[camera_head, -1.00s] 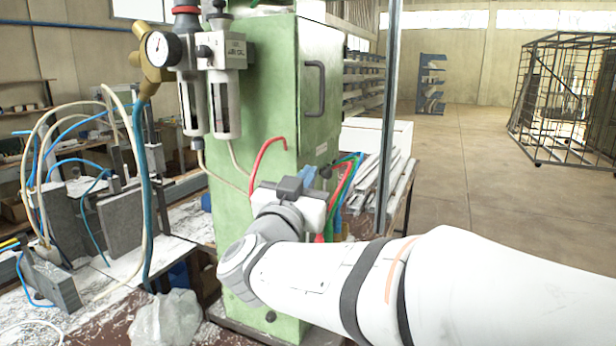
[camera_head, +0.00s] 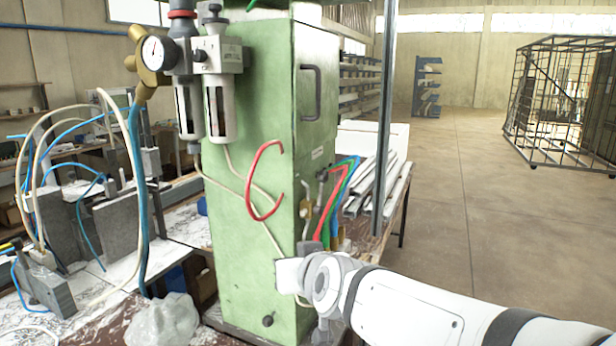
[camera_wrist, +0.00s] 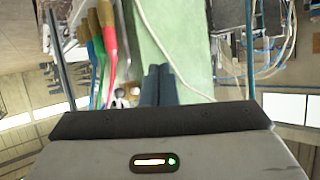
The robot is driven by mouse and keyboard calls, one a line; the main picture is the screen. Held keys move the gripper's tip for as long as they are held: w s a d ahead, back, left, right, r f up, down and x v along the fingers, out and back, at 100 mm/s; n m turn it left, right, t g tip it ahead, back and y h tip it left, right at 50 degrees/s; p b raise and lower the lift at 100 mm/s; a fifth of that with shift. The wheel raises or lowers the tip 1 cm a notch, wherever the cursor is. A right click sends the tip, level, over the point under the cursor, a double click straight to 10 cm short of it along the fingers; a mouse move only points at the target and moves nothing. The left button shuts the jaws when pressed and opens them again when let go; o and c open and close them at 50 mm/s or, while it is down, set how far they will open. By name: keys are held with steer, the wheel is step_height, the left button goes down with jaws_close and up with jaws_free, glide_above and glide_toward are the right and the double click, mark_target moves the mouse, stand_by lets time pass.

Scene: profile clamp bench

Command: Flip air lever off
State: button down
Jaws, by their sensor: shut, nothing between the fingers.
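The green cabinet (camera_head: 255,160) has small metal fittings (camera_head: 306,208) on its right side, where red, green and blue hoses join. A small dark-knobbed part (camera_head: 322,175) sits just above them. I cannot tell for sure which part is the air lever. My gripper (camera_head: 310,246) is below these fittings, in front of the cabinet's lower right edge. In the wrist view, my gripper's dark fingers (camera_wrist: 158,84) are together and hold nothing. A small shiny round part (camera_wrist: 120,94) shows left of the fingers, close to the coloured hoses (camera_wrist: 98,50).
A pressure gauge (camera_head: 154,53) and two filter bowls hang at the cabinet's upper left. A metal post (camera_head: 384,120) and stacked profiles (camera_head: 378,180) are to the right. Open floor (camera_head: 480,190) lies beyond.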

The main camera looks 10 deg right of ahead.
steer(key=s+d+f+m+g+h, duration=0.1)
steer(key=s+d+f+g, duration=0.3)
steer(key=s, duration=0.4)
steer(key=s+d+f+g+h, duration=0.2)
steer(key=s+d+f+g, duration=0.3)
steer(key=s+f, duration=0.3)
steer(key=shift+s+d+f+m, duration=0.2)
steer(key=shift+s+d+m, duration=0.25)
steer(key=shift+s, duration=0.15)
steer(key=shift+a, duration=0.1)
